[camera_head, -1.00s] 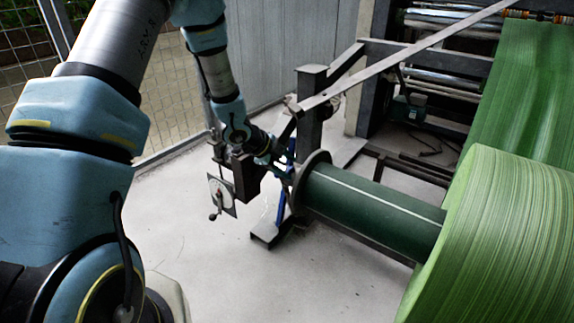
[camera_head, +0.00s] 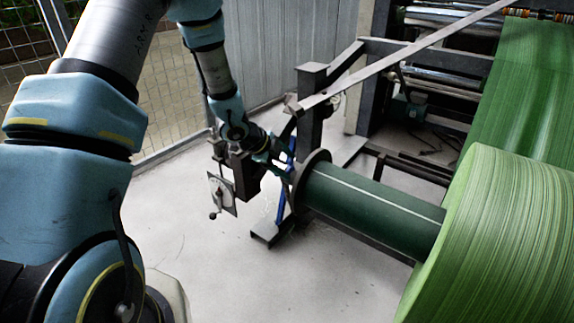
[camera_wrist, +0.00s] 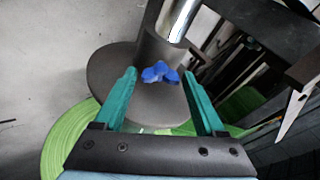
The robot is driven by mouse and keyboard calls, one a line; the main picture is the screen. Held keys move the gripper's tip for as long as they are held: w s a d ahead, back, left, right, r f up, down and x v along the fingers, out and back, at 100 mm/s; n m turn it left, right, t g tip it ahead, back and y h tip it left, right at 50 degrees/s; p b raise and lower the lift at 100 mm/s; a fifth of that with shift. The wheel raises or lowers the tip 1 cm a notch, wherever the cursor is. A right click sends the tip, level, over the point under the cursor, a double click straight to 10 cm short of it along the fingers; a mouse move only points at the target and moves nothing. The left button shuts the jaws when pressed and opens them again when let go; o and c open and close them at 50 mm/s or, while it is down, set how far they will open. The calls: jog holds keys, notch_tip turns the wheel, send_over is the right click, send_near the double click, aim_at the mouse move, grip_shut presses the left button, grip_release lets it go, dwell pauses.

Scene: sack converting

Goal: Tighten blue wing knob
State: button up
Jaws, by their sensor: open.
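The blue wing knob (camera_wrist: 160,72) sits on a dark grey hub in the wrist view, in front of a round grey flange (camera_wrist: 112,75). My gripper (camera_wrist: 162,78) is open, its two teal fingers apart with the knob between them in the picture. I cannot tell how far the tips are from the knob in depth. In the head view my gripper (camera_head: 283,160) is at the flange end of the dark green roll core (camera_head: 375,205), beside the upright post. The knob itself cannot be made out there.
A large green striped roll (camera_head: 500,240) fills the right. A dark steel post (camera_head: 312,110) and a slanted bar (camera_head: 400,58) stand close to my gripper. A crank disc with a plate (camera_head: 221,192) is left of it. The floor in front is clear.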

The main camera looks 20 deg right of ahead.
jog(key=p+v, duration=0.2)
jog(key=v, duration=0.8)
